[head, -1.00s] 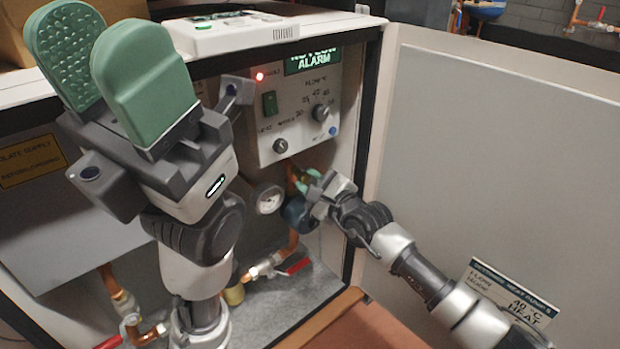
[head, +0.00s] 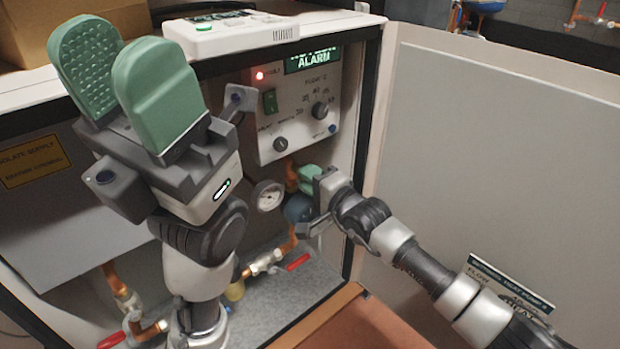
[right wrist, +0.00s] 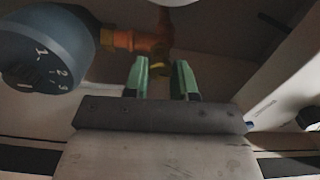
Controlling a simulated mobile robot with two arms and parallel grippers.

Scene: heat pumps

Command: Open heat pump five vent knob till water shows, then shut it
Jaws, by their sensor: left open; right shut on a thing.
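The open heat pump cabinet (head: 372,140) has a door label (head: 512,290) that seems to read heat pump 5. Inside, my right gripper (head: 308,178) is at the copper pipe beside the dark blue pump. In the right wrist view, its green fingers (right wrist: 161,80) are shut on a small yellowish vent knob (right wrist: 157,66) below brass pipework (right wrist: 140,40). The numbered blue pump head (right wrist: 42,50) is at the left. I see no water at the knob, though the fingers partly hide it. My left gripper (head: 118,78) is raised before the cabinet, open and empty.
The control panel (head: 295,115) shows a lit red light and a green display reading ALARM. A pressure gauge (head: 267,196) and a red-handled valve (head: 298,262) are close to my right gripper. The open door (head: 500,160) stands along the right.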

